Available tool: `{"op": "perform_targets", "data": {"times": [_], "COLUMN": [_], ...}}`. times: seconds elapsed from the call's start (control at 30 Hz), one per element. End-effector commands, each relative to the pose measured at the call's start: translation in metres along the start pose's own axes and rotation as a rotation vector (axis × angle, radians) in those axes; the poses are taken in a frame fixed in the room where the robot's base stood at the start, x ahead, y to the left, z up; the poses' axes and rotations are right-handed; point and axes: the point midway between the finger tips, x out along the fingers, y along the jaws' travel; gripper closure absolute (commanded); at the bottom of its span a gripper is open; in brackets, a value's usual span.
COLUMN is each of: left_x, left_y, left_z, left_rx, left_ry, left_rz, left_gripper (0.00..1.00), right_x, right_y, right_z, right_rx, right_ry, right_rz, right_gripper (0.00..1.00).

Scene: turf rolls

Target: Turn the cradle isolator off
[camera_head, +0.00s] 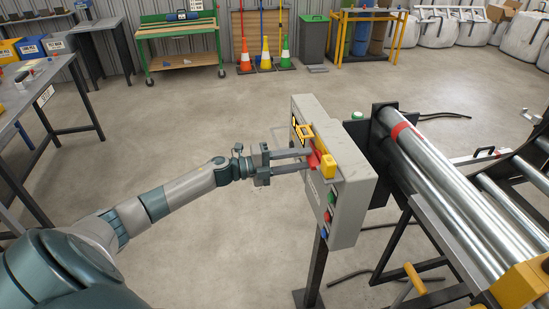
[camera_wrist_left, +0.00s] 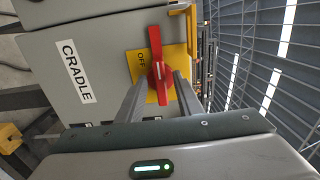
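The cradle isolator is a red rotary handle (camera_wrist_left: 156,50) on a yellow plate (camera_wrist_left: 178,58) in the left wrist view. The word OFF is printed on the plate left of the handle, and a CRADLE label (camera_wrist_left: 75,72) is on the grey box beside it. The long arm of the handle points to the top of that view. In the head view, my left gripper (camera_head: 311,161) reaches the face of the grey control box (camera_head: 347,205). Its fingers are apart, one on each side of the handle's hub; I cannot tell whether they touch it. My right gripper is out of view.
The box stands on a post and carries other coloured controls, including a green button (camera_head: 332,197). A roller frame with steel tubes (camera_head: 440,170) is directly right of it. A metal table (camera_head: 35,90) is at the left. The floor between is clear.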

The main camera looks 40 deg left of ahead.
Motion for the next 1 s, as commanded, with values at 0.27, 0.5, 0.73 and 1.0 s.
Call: {"op": "perform_targets", "data": {"times": [0.27, 0.5, 0.73, 1.0], "left_x": [-0.028, -0.066, -0.1, -0.136], "left_y": [0.004, 0.005, 0.005, 0.004], "left_z": [0.0, 0.0, 0.0, 0.0], "left_rx": [0.001, -0.001, -0.001, -0.002], "left_ry": [0.0, -0.001, -0.001, -0.001], "left_rz": [0.004, 0.004, 0.003, 0.003], "left_gripper": [0.67, 0.67, 0.67, 0.67], "right_x": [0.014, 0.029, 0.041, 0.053], "right_y": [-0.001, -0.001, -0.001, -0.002], "right_z": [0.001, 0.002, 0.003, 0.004], "right_rx": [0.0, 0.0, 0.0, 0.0], "right_ry": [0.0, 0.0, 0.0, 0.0], "right_rz": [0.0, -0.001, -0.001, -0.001], "right_gripper": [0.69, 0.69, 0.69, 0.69]}}
